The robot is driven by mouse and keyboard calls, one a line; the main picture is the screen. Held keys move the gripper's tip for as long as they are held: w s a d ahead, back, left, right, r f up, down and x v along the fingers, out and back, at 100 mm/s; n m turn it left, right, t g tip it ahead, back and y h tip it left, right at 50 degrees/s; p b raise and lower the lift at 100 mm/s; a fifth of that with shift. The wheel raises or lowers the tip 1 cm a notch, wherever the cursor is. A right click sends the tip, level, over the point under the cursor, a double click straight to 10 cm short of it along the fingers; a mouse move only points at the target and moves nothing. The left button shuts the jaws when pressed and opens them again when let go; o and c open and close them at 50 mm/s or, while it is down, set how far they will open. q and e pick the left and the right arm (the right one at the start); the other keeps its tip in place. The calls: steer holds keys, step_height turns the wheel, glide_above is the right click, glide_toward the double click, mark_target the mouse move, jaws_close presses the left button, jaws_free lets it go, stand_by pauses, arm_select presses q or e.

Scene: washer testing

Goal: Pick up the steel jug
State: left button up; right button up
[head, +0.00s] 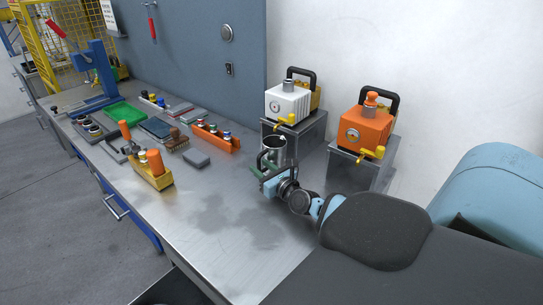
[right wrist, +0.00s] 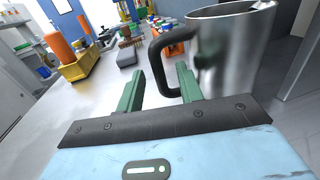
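The steel jug (head: 274,147) is a shiny cylinder standing upright on the metal workbench, just in front of the block under the white machine. In the right wrist view the jug (right wrist: 236,55) fills the upper right, with its black handle (right wrist: 160,58) pointing left. My right gripper (head: 261,166) is beside the jug in the head view. Its two green fingers (right wrist: 160,88) are spread apart at the handle's lower part in the right wrist view, and the handle's lower end appears between or just beyond them. I cannot tell whether they touch it. My left gripper is not in view.
A white machine (head: 288,102) and an orange machine (head: 365,128) stand on metal blocks behind and right of the jug. A yellow bin with orange-handled tools (head: 152,177), an orange rack (head: 216,138) and a green tray (head: 124,112) lie left. The bench's front middle is clear.

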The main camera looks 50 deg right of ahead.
steer(key=shift+w, duration=0.15)
steer(key=shift+c, duration=0.5)
jaws_close()
steer(key=shift+r, duration=0.25)
